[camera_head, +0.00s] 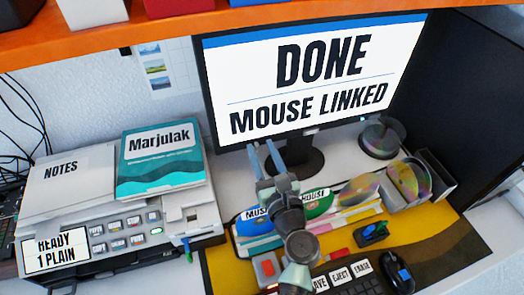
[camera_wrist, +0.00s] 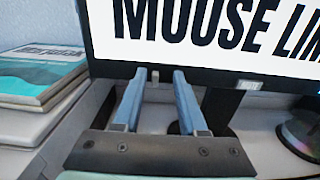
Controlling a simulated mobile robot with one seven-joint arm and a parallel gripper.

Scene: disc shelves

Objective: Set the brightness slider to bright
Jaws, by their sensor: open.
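The monitor (camera_head: 310,75) stands at the back and reads "DONE MOUSE LINKED". My gripper (camera_head: 261,148) is open and points at the monitor's lower edge, left of its stand. In the wrist view, a small pale nub (camera_wrist: 154,76) shows between the two blue fingers (camera_wrist: 159,82) at the lower bezel. It may be the brightness slider's knob, but I cannot read a label there. A small tag (camera_wrist: 249,84) sits on the bezel to the right, too blurred to read. Contact between fingers and nub cannot be told.
A printer (camera_head: 130,240) with a booklet marked Marjulak (camera_head: 160,160) stands left. Below my arm are disc sleeves (camera_head: 345,192), a row of labelled keys (camera_head: 340,275) and a mouse (camera_head: 398,272). Discs (camera_head: 403,180) stand at the right. An orange shelf (camera_head: 120,35) runs overhead.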

